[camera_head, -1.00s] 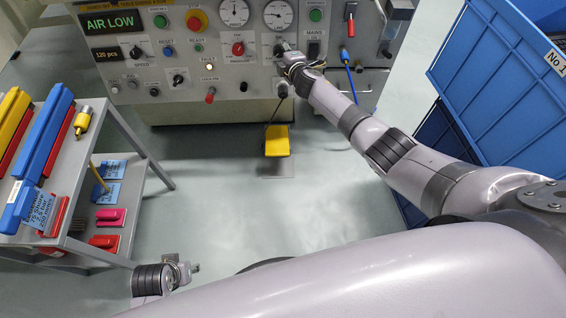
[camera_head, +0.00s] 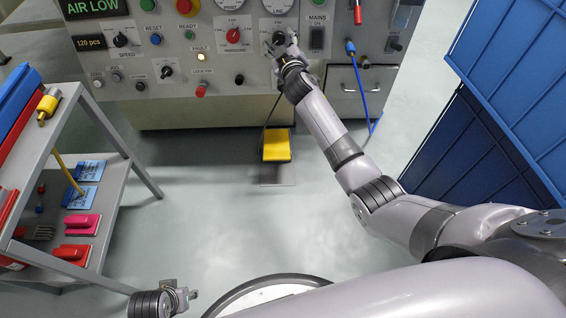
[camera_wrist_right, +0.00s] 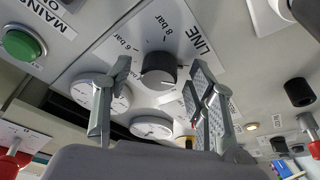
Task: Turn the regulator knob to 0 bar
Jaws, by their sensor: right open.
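The regulator knob (camera_wrist_right: 158,72) is black and sits on the LINE plate, with 8 bar and other bar marks around it, in the right wrist view. My right gripper (camera_wrist_right: 160,95) is open, its two fingers apart on either side of the knob in that view. I cannot tell whether they touch it. In the head view my right gripper (camera_head: 281,45) is up at the panel and hides most of the knob. My left gripper (camera_head: 188,294) is low at the bottom left, away from the panel; its jaws are too small to read.
Gauges (camera_wrist_right: 152,127) and a green button (camera_wrist_right: 20,45) are near the knob. The panel carries a red knob (camera_head: 234,36) and a display reading AIR LOW (camera_head: 93,7). A yellow pedal (camera_head: 277,146) is on the floor.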

